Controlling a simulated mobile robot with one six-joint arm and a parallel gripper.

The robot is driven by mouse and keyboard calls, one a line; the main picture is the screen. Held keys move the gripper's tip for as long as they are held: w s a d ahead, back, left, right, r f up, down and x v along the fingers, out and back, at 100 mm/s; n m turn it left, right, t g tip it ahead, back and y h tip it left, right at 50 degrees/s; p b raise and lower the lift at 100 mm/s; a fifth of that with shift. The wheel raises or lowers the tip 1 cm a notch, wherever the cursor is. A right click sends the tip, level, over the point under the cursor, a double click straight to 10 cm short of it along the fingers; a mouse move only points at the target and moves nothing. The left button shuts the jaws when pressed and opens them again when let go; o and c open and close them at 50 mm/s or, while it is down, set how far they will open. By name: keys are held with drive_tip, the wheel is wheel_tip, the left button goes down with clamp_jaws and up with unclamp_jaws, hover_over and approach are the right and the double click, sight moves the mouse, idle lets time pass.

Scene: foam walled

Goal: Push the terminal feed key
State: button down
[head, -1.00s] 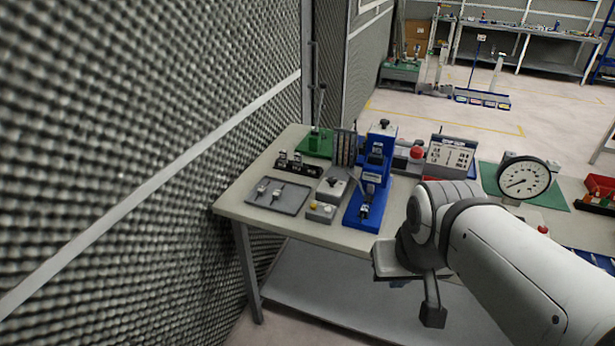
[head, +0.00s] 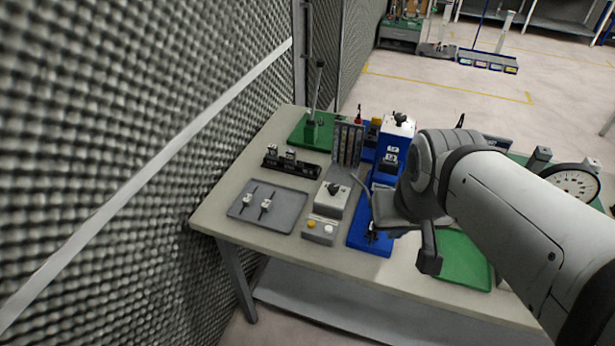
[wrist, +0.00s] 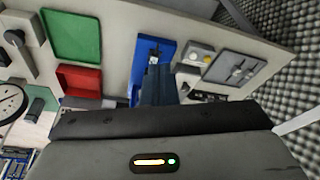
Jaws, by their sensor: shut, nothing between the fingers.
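A small grey button box (head: 320,230) with one yellow button (head: 311,224) and one pale button stands at the table's front left, left of the blue press (head: 392,150). Neither button's label is readable, so I cannot tell whether either is the feed key. The button box also shows in the wrist view (wrist: 198,53), right of the press's blue base (wrist: 146,48). My gripper's dark fingers (wrist: 159,72) appear shut and empty in the wrist view, pointing toward the press base and apart from the button box.
A grey box with a black knob (head: 333,198) stands behind the button box. A grey tray (head: 246,213) with two small parts lies left of it. A green tray (head: 463,270) lies right of the press. A foam wall (head: 110,150) borders the table's left side.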

drive_tip(key=n+t+h+p, duration=0.35)
drive_tip(key=n+h, duration=0.35)
drive_tip(key=n, duration=1.1)
hover_over(311, 224)
wheel_tip(311, 224, down, 11)
drive_tip(key=shift+s+a+p, duration=0.15)
drive_tip(key=shift+a+p, duration=0.15)
drive_tip(key=shift+a, duration=0.15)
drive_tip(key=shift+f, duration=0.1)
wheel_tip(311, 224, down, 8)
drive_tip(key=b, duration=0.5)
drive_tip(key=shift+b, duration=0.35)
drive_tip(key=shift+f+b, duration=0.3)
drive_tip(key=shift+b, duration=0.05)
drive_tip(key=shift+f, duration=0.1)
